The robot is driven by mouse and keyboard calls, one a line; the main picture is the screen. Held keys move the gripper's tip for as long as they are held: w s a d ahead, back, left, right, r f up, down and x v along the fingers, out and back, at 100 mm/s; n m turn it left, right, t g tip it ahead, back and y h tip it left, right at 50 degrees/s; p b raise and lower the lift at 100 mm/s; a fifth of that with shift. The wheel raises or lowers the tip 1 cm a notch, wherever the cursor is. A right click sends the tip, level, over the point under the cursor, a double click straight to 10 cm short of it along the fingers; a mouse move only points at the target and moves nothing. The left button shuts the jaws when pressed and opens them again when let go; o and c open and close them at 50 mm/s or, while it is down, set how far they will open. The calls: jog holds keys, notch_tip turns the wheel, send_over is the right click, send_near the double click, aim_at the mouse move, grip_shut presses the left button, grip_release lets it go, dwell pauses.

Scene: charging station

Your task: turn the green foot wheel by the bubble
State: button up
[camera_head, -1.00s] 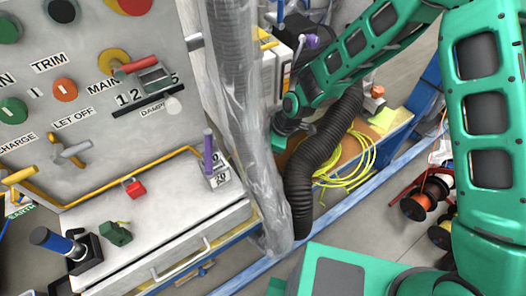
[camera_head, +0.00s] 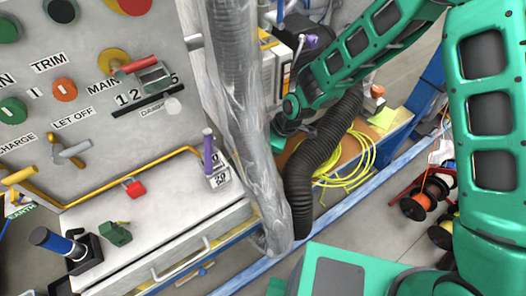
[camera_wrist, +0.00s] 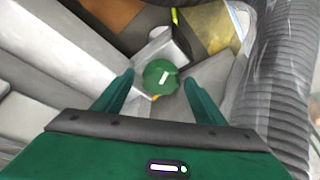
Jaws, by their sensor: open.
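The green foot wheel (camera_wrist: 161,77) shows in the wrist view as a round knob with a white mark on its face. My gripper (camera_wrist: 159,84) is open, and its two green fingers stand to the left and right of the wheel in the picture. I cannot tell whether either finger touches it. Nothing is held. In the head view the wheel and my fingertips are hidden behind the hoses. I cannot make out a bubble in either view.
A clear-wrapped ribbed hose (camera_head: 237,120) stands close to the arm in the head view and to the right in the wrist view (camera_wrist: 278,95). A black corrugated hose (camera_head: 318,160) and yellow cable (camera_head: 345,165) lie nearby. A panel of knobs (camera_head: 95,85) fills the left.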

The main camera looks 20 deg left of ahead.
jog(key=v, duration=1)
jog(key=shift+w+d, duration=0.1)
jog(key=w+d+r+m+h, duration=0.1)
jog(key=d+r+m, duration=0.3)
jog(key=d, duration=0.7)
jog(key=d+r+m+t+h, duration=0.1)
jog(key=d+r+m+h, duration=0.2)
jog(key=d, duration=0.9)
jog(key=w+d+r+m, duration=0.1)
jog(key=d+r+m, duration=0.4)
jog(key=d, duration=0.6)
jog(key=s+d+r+m, duration=0.3)
jog(key=s+d+m, duration=0.3)
jog(key=s, duration=0.5)
jog(key=s+d+r+m+g, duration=0.1)
jog(key=s+d+r+m, duration=0.3)
jog(key=s+d, duration=0.7)
jog(key=s+m, duration=0.1)
jog(key=m, duration=0.1)
jog(key=shift+d+m, duration=0.3)
jog(key=shift+d, duration=0.05)
